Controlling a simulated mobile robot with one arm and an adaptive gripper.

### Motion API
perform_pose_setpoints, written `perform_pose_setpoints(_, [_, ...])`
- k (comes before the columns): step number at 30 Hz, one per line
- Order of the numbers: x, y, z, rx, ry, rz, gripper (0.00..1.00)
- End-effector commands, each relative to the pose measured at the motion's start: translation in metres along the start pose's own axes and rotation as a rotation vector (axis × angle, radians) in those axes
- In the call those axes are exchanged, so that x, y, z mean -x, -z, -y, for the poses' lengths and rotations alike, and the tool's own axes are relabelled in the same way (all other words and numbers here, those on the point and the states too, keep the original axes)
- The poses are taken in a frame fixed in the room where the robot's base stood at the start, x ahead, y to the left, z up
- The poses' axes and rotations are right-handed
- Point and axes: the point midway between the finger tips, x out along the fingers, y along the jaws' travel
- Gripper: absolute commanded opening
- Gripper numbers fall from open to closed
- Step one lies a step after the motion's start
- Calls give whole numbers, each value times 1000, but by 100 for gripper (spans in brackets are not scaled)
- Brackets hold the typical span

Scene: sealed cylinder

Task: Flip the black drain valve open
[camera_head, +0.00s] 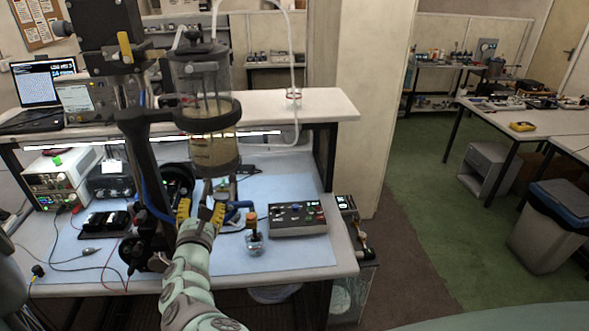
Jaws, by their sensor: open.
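A clear sealed cylinder (212,152) with cloudy, tan contents hangs upright in a black ring clamp on a dark stand. My gripper (201,204), with yellow and dark fingers, is open just below the cylinder, its fingers pointing up and away from me. A small dark fitting (207,188) shows under the cylinder's base, between or just behind the fingertips. It may be the black drain valve, but its lever and position are too small and covered to make out. I cannot tell whether a finger touches it.
A blue handle (239,206) is close to the right of my gripper. A small jar with an orange top (253,238) and a control box (297,219) stand on the blue mat (290,255). The stand's black column (146,185) is close at left. A white shelf (320,102) overhangs the bench.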

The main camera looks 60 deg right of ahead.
Motion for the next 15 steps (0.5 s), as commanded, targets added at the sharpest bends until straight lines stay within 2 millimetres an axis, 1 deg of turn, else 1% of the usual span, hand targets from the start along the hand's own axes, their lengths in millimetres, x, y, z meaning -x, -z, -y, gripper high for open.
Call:
perform_pose_setpoints(1, [0,0,0,0,0,0,45])
perform_pose_setpoints(12, [0,0,0,-1,-1,0,7])
perform_pose_setpoints(14, [0,0,0,-1,-1,0,1])
perform_pose_setpoints(15, [0,0,0,-1,-1,0,0])
